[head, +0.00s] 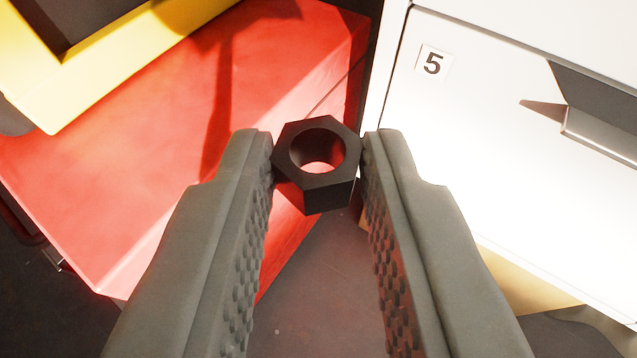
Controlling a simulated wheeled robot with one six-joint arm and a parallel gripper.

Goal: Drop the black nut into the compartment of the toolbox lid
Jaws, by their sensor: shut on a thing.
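My gripper (317,165) is shut on the black nut (318,190). The nut is hexagonal with a round hole, and its sides are pinched between the two grey fingertips. Through the hole I see red behind it. A red box-like body (130,190), which may be the toolbox, lies beyond and to the left of the nut. No lid compartment can be made out in this view. The nut shows apart from the surfaces behind it, but its height above them is hard to tell.
A white cabinet (450,150) with a drawer labelled 5 and a grey handle (600,125) stands close on the right. A yellow thing with a dark inside (90,60) is at the upper left. A dark surface (325,290) shows below between the fingers.

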